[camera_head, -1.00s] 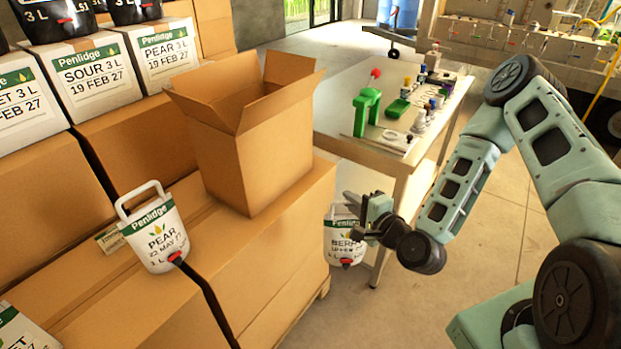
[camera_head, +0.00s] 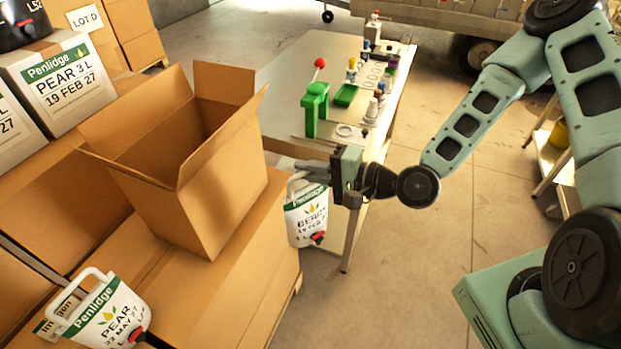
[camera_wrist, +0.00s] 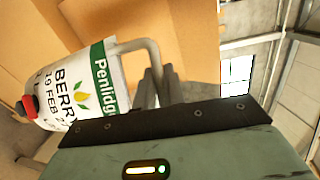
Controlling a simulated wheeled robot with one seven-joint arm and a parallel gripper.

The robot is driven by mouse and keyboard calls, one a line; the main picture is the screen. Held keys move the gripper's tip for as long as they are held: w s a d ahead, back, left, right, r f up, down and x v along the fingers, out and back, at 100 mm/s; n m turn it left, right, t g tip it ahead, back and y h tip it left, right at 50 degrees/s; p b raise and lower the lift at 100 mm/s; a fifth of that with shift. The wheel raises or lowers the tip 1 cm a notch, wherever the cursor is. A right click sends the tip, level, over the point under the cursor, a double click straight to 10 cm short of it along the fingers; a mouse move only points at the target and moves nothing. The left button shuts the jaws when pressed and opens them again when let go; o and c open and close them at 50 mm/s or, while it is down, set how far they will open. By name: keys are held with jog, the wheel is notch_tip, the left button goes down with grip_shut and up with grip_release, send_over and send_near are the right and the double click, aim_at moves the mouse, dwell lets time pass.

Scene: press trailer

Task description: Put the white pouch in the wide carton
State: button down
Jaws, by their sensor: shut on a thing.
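My gripper (camera_head: 318,172) is shut on the handle of a white pouch (camera_head: 307,213) labelled Penlidge BERRY, with a green band and a red tap. The pouch hangs beside the boxes, right of the wide carton (camera_head: 222,200). The wide carton is open, with its flaps up, and stands on larger boxes. In the wrist view the pouch (camera_wrist: 88,90) hangs from its grey handle at the fingers (camera_wrist: 158,88). A second white pouch (camera_head: 108,318), labelled PEAR, lies on the boxes at the lower left. The carton's floor is hidden.
A work table (camera_head: 283,80) with a green press (camera_head: 315,105) and small bottles stands behind my gripper. A white PEAR 3 L box (camera_head: 65,85) sits left of the carton. Open floor (camera_head: 400,270) lies to the right.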

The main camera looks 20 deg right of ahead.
jog(key=shift+w+a+f+b, duration=0.25)
jog(key=shift+w+a+b, duration=0.25)
jog(key=shift+b, duration=1.65)
jog(key=b, duration=0.3)
jog(key=shift+w+a+r, duration=0.1)
jog(key=shift+w+a, duration=0.1)
jog(key=shift+a, duration=0.15)
jog(key=shift+a+b, duration=0.15)
jog(key=shift+b, duration=0.25)
jog(key=r+x, duration=0.1)
jog(key=x, duration=0.3)
jog(key=b+x, duration=0.1)
jog(key=x, duration=0.3)
jog(key=r+x, duration=0.1)
jog(key=x, duration=0.3)
jog(key=shift+w+a+r+b, duration=0.25)
jog(key=shift+w+a+b, duration=0.05)
jog(key=shift+a+b, duration=0.1)
jog(key=shift+f+b, duration=1.4)
jog(key=shift+f, duration=0.45)
jog(key=c, duration=1.5)
grip_release()
jog(key=shift+f, duration=0.15)
